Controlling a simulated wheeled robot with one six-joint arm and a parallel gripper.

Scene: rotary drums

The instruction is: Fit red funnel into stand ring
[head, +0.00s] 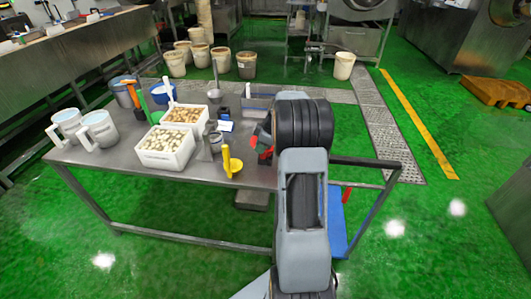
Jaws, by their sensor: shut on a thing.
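My gripper (262,140) is mostly hidden behind my own arm, over the right part of the steel table. Red parts of the red funnel (265,154) show at the gripper, left of my arm. The jaws are shut on it, but its shape and tilt are largely hidden. I cannot make out a stand ring for certain; my arm covers part of the table's right side. A yellow scoop-like piece (230,164) stands at the table's front edge, left of the gripper.
The steel table (115,160) holds two white jugs (98,128), two white crates of pieces (168,148), a blue bowl (161,93) and small metal items (211,141). A blue object (337,222) is below the table's right side. Buckets (247,65) stand behind on green floor.

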